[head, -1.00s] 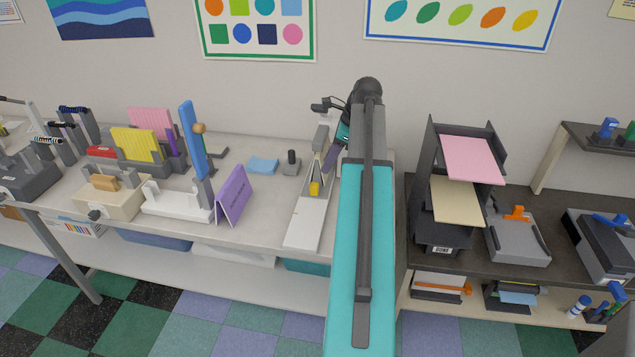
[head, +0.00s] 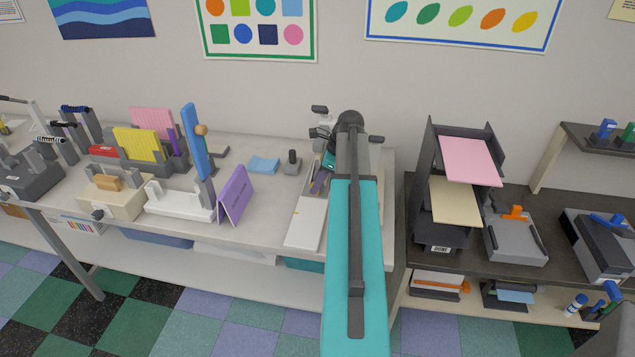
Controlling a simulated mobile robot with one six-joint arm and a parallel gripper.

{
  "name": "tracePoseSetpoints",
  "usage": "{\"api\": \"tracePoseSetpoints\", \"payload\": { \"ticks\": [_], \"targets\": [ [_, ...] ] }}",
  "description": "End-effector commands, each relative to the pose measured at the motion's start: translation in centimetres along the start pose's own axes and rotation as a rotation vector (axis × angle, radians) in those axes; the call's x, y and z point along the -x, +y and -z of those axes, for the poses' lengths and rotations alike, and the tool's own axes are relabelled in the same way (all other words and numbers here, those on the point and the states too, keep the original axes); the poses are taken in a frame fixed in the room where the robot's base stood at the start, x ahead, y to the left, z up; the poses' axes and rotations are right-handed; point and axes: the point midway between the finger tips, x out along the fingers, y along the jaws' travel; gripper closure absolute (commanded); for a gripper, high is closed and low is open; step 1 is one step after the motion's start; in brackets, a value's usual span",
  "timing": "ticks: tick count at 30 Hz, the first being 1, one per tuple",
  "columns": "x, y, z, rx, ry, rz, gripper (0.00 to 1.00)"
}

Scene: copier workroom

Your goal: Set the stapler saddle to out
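The long device with a white bed (head: 306,222), which looks like the stapler, lies on the right part of the pale table. The front of its bed is clear, while its rear part is largely covered by my arm. The yellow piece on it, perhaps the saddle, does not show now. My gripper (head: 318,184) is low over the device, around where that yellow piece stood. Its fingers are small and partly hidden, so I cannot tell whether they are open, shut or touching anything.
A small grey block with a dark knob (head: 292,161) and blue paper (head: 263,165) lie left of the device. A purple sign (head: 234,194) stands further left. A dark shelf unit with paper trays (head: 458,157) stands right of my arm.

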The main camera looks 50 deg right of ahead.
Motion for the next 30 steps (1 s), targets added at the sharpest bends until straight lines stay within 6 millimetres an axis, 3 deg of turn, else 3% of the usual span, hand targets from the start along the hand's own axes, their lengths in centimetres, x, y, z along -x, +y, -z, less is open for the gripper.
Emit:
{"api": "tracePoseSetpoints", "payload": {
  "ticks": [11,17,30],
  "targets": [
    [-0.36,0.00,0.07,-0.001,0.000,0.000,0.70],
    [-0.30,-0.04,0.16,-0.002,0.000,0.001,1.00],
    [-0.24,0.08,0.23,-0.011,0.001,0.004,1.00]
  ]
}}
